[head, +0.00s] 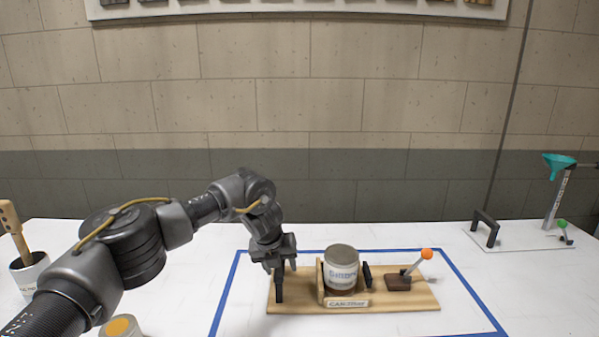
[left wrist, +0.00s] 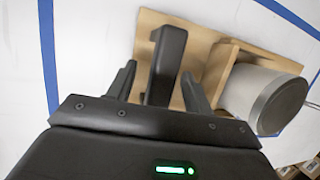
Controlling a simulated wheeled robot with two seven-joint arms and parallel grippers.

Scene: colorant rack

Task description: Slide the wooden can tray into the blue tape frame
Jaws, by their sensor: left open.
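The wooden can tray (head: 420,303) lies on the white table, inside the visible lines of the blue tape frame (head: 229,284). It carries a labelled can (head: 341,268) in a wooden holder, and a lever with an orange knob (head: 426,254). My left gripper (head: 279,268) points down at the tray's left end. In the left wrist view, a black handle (left wrist: 166,62) on the tray stands between the open fingers of the left gripper (left wrist: 160,85), with gaps on both sides. The can also shows there (left wrist: 258,95). My right gripper is out of view.
A funnel stand (head: 557,195) and a black handle on a board (head: 485,229) stand at the back right. A pot with a wooden-handled tool (head: 28,270) and an open pot with orange contents (head: 120,327) are at the left. The table right of the tray is clear.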

